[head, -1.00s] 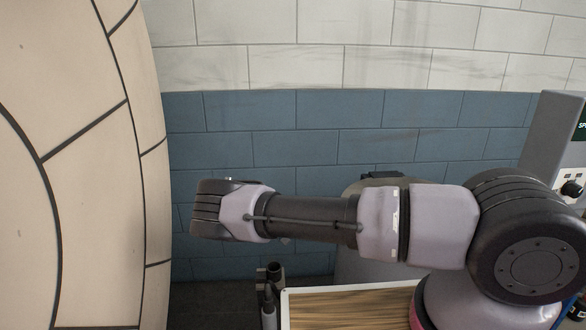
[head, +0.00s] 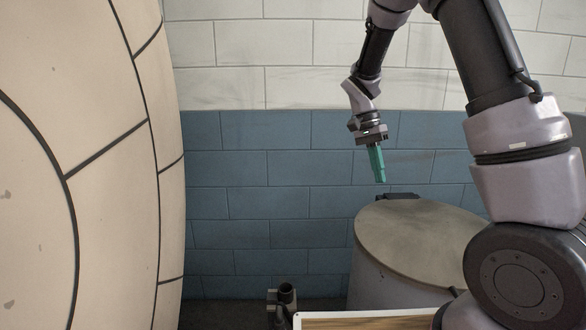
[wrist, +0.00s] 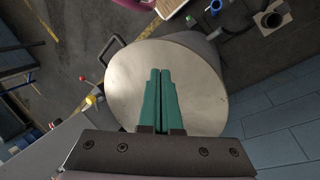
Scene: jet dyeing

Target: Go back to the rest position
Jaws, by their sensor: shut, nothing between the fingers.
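My gripper (head: 380,180) has green fingers and hangs pointing down in the head view, in front of the blue tiled wall. It is above a grey drum with a round lid (head: 415,235). In the wrist view my gripper (wrist: 160,72) has its two green fingers side by side and together, with nothing between them. The round lid (wrist: 203,90) lies below the fingers, apart from them.
A large cream curved vessel (head: 100,170) fills the left of the head view. A wood-topped surface with a white edge (head: 370,321) is at the bottom, beside a dark pipe fitting (head: 286,295). Red and yellow knobs (wrist: 86,90) show left in the wrist view.

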